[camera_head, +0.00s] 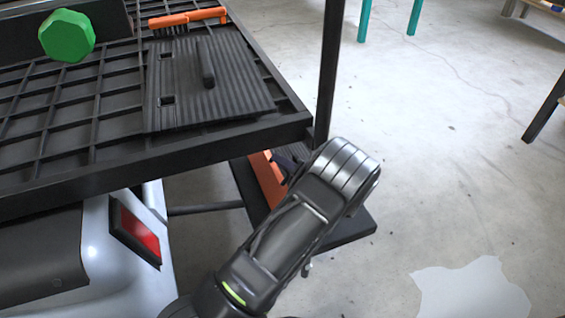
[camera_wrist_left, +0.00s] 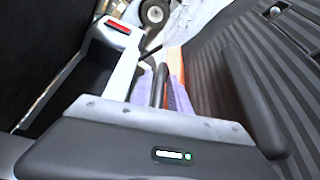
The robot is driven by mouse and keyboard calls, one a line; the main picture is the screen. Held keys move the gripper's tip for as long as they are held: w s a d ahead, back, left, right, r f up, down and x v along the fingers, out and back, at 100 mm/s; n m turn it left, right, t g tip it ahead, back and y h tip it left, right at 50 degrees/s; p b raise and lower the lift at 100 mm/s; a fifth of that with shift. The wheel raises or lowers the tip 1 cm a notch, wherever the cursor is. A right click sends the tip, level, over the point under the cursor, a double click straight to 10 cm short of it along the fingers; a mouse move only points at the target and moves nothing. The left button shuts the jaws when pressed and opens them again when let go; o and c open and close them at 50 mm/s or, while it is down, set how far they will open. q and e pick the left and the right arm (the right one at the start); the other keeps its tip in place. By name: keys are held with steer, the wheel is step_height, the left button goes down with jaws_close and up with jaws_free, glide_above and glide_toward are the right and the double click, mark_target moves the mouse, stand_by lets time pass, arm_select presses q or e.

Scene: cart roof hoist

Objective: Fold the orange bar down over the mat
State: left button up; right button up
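A black ribbed mat (camera_head: 225,95) with a raised dark handle and two slots lies flat on the black grid roof. An orange bar (camera_head: 190,18) with dark bristle-like teeth lies along the far edge of the mat. Another orange piece (camera_head: 266,180) shows below the roof's near right corner; it looks like the orange strip in the left wrist view (camera_wrist_left: 178,95). My left arm reaches up from the bottom, and its gripper (camera_head: 288,161) is mostly hidden beside this lower orange piece. My right gripper is not in view.
A green hexagonal knob (camera_head: 67,36) sits at the roof's back left. A dark upright post (camera_head: 328,70) stands at the roof's right corner. A black shelf (camera_head: 347,232) lies below, right of a red tail light (camera_head: 139,236). The floor to the right is mostly clear.

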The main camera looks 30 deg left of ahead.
arm_select(q)
steer(key=p+v, duration=0.2)
steer(key=v, duration=0.5)
steer(key=shift+d+p, duration=0.35)
steer(key=shift+d, duration=0.05)
steer(key=shift+s, duration=0.1)
steer(key=shift+c, duration=0.2)
